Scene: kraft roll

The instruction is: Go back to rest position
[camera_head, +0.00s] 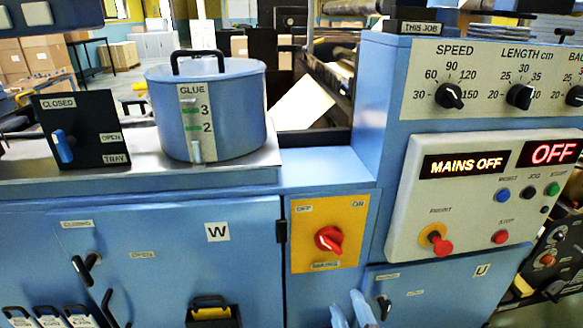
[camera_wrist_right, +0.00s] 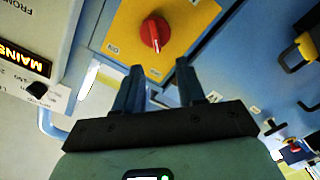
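My right gripper (camera_head: 351,304) is at the bottom of the head view, below and right of the red rotary switch (camera_head: 328,240) on its yellow plate (camera_head: 341,212). In the right wrist view my right gripper (camera_wrist_right: 160,70) has its two dark fingers apart with nothing between them. The red switch (camera_wrist_right: 154,33) is beyond the fingertips there, with no contact. The display above the control buttons (camera_head: 466,163) reads MAINS OFF. My left gripper is not in view.
The machine front has a panel with knobs (camera_head: 448,95) and buttons, and a door marked W (camera_head: 200,260) with a dark handle (camera_head: 86,267). A blue glue pot (camera_head: 235,105) stands on top beside a dark lever box (camera_head: 80,130). A door marked U (camera_head: 450,285) is near my right gripper.

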